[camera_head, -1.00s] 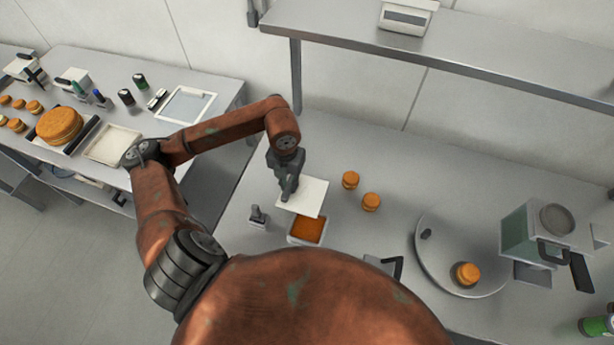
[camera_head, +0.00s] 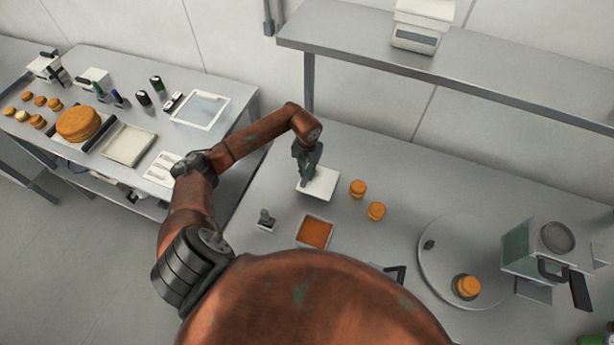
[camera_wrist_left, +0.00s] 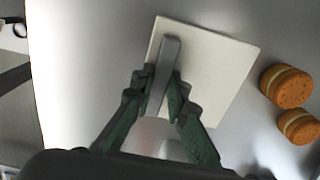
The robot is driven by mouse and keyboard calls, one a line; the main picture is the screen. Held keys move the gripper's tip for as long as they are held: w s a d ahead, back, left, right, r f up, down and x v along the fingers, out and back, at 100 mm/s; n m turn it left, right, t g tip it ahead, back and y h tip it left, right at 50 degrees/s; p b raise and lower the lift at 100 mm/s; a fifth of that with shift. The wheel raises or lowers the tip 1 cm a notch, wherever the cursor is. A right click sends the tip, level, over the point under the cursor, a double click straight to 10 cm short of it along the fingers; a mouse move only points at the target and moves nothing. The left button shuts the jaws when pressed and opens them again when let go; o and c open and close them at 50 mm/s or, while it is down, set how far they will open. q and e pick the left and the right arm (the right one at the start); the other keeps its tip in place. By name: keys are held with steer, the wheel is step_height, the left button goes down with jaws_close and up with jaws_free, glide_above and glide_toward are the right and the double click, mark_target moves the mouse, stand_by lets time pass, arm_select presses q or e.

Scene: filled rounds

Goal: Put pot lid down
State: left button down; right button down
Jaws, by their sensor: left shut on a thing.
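The pot lid (camera_head: 324,187) is a flat white square with a grey bar handle. My left gripper (camera_head: 306,178) is shut on this handle. In the left wrist view the lid (camera_wrist_left: 215,75) lies flat beyond the fingers, and the gripper (camera_wrist_left: 163,100) has one finger on each side of the handle. The lid is over or on the steel table, behind the pot; I cannot tell whether it touches the table. The square pot (camera_head: 314,232) is uncovered and shows an orange-brown filling. My right gripper is not in view.
Two filled rounds (camera_head: 357,188) stand right of the lid, and they also show in the left wrist view (camera_wrist_left: 286,86). A small dark-handled tool (camera_head: 266,219) stands left of the pot. A round plate (camera_head: 450,255) with one round (camera_head: 467,286) is at right, beside a machine (camera_head: 540,245).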

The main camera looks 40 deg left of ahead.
arm_select(q)
step_height(320, 180, down, 2)
steer(key=shift+f+p, duration=0.15)
steer(key=shift+p, duration=0.3)
steer(key=shift+f, duration=0.3)
steer(key=c, duration=1.9)
jaws_free()
steer(key=shift+s, duration=0.1)
steer(key=shift+r, duration=0.25)
step_height(320, 180, up, 10)
steer(key=b, duration=0.2)
steer(key=shift+r+b, duration=0.2)
steer(key=shift+b, duration=0.2)
steer(key=shift+r, duration=0.7)
